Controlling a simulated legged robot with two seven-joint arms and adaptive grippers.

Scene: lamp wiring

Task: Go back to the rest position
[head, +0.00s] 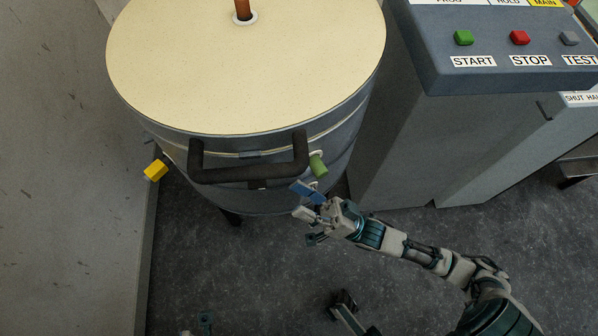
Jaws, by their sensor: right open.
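My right gripper (311,226) is open, in front of the lower right side of a large round drum (250,70). Its fingers are just below a blue block (306,190) near the drum wall. Whether they touch it I cannot tell. A green block (318,166) sticks out of the drum just above, and a yellow block (155,170) sticks out on its left side. Small teal and pale parts at the bottom edge look like my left gripper (203,325), mostly cut off; its opening cannot be judged.
A dark handle (250,172) juts from the drum's front. A grey console (490,50) with green START, red STOP and grey TEST buttons stands at right. A pale wall (70,170) is at left. The dark floor (230,270) in front of the drum is mostly clear.

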